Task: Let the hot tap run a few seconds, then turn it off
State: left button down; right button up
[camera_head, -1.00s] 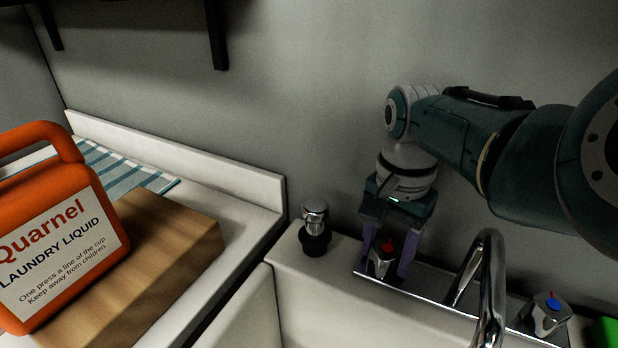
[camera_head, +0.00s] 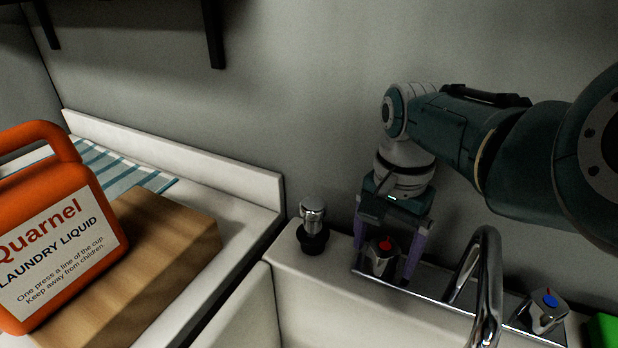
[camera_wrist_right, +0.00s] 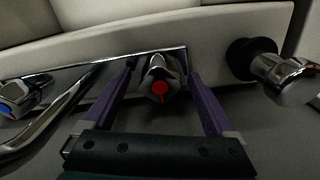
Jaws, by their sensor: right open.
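The hot tap handle (camera_head: 381,256) is chrome with a red mark on top, at the left end of the chrome tap plate. My right gripper (camera_head: 388,266) points down over it, open, with one purple finger on each side of the handle. In the right wrist view the handle (camera_wrist_right: 160,82) sits between the open fingers (camera_wrist_right: 162,88), with a visible gap on both sides. The curved chrome spout (camera_head: 487,270) stands to the right; I cannot see any water at it. My left gripper is not in view.
The blue-marked cold tap (camera_head: 545,310) is right of the spout. A chrome and black fitting (camera_head: 313,228) stands on the sink rim to the left. An orange laundry liquid jug (camera_head: 50,225) and a wooden block (camera_head: 150,262) occupy the left counter.

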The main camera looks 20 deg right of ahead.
aim_at(384, 246)
notch_tip(384, 246, up, 9)
jog(key=p, duration=0.4)
jog(key=shift+r, duration=0.5)
